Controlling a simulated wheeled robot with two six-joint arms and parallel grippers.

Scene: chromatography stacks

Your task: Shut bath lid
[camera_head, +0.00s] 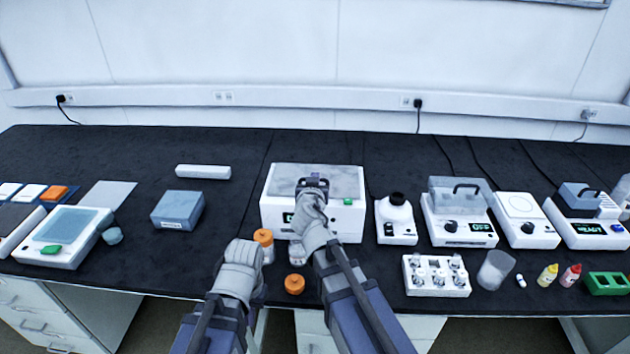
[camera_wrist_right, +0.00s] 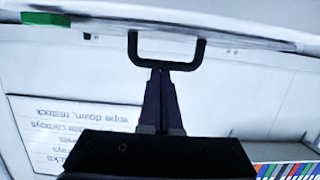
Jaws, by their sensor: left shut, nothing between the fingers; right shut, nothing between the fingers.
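The bath is the white box (camera_head: 270,215) at the bench's middle, with a grey marbled lid (camera_head: 345,178) on top that looks flat and down. A green button (camera_head: 348,201) is on its front. The lid's black handle (camera_wrist_right: 168,50) shows upside down in the right wrist view. My right gripper (camera_wrist_right: 160,80) is shut and empty, its tips at the handle's bar; contact cannot be told. In the head view my right gripper (camera_head: 312,187) covers part of the lid and front. My left gripper (camera_head: 242,250) is shut and empty, low in front of the bath's left side.
An orange-capped bottle (camera_head: 264,240) stands close beside my left gripper, and an orange cap (camera_head: 294,284) lies near the front edge. A blue-grey box (camera_head: 178,210) is to the left. A white bottle device (camera_head: 396,222) and a clear-lidded unit (camera_head: 458,213) stand right.

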